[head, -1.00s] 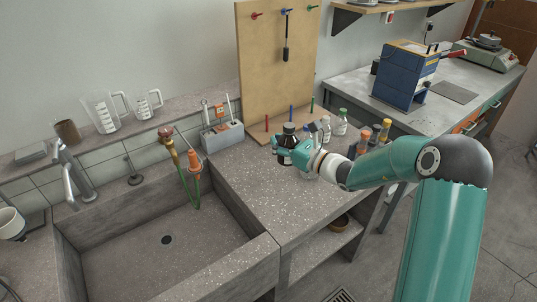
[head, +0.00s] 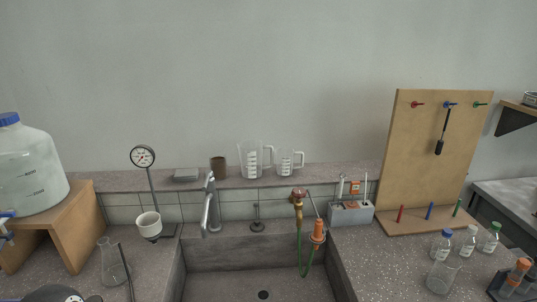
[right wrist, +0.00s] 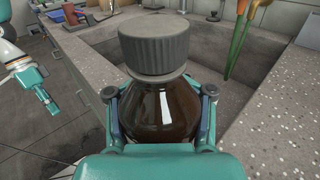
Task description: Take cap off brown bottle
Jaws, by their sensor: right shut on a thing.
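The brown bottle (right wrist: 165,112) stands close in the right wrist view, with its ribbed dark grey cap (right wrist: 153,48) on its neck. My right gripper (right wrist: 160,93) is shut around the bottle's body below the cap, one finger on each side. My left gripper (right wrist: 45,98) shows at the left edge of the right wrist view, apart from the bottle. It is small there and its jaws cannot be made out. The bottle and both grippers are out of the head view.
The sink (head: 230,262) lies mid-bench. Several clear bottles, one with a blue cap (head: 446,233), and a beaker (head: 441,277) stand at right, before the pegboard (head: 425,150). A flask (head: 113,265) and a large carboy (head: 28,165) stand at left.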

